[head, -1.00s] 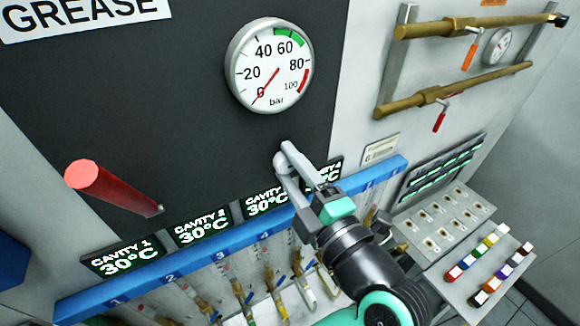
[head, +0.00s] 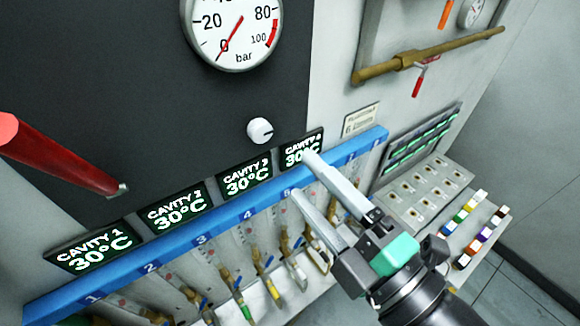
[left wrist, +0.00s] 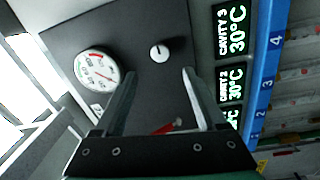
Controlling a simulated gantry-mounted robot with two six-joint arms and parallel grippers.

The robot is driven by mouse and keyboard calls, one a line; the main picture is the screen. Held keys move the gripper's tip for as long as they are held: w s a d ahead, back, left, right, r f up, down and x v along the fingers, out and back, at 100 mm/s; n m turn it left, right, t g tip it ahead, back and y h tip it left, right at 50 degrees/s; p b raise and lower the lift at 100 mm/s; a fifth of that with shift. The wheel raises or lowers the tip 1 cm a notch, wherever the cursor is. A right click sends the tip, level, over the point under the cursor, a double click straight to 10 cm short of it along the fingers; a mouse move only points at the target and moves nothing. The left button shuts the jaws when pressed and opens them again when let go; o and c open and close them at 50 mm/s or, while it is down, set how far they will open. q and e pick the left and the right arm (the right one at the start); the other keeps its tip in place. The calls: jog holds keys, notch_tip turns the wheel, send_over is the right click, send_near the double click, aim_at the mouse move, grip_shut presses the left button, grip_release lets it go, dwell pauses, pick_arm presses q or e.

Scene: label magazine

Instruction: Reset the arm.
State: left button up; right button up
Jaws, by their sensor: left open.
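My left gripper (head: 308,178) is in the right half of the head view, in front of the blue numbered rail (head: 215,222). Its two long fingers are apart with nothing between them. In the left wrist view the fingers (left wrist: 160,75) are spread in front of the dark panel, with the white knob (left wrist: 159,53) visible beyond them. The same knob (head: 260,131) shows uncovered on the panel in the head view. The round gauge (head: 232,25) has its needle near 0 bar. My right gripper is not in view.
Cavity displays (head: 250,177) reading 30°C line the panel above the rail. Several valves and hoses (head: 240,285) hang below it. A red handle (head: 60,160) juts out at left. Brass pipes (head: 425,57) and a sloped button console (head: 425,195) are at right.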

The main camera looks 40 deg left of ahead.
pick_arm(q)
jog(key=shift+d, duration=0.3)
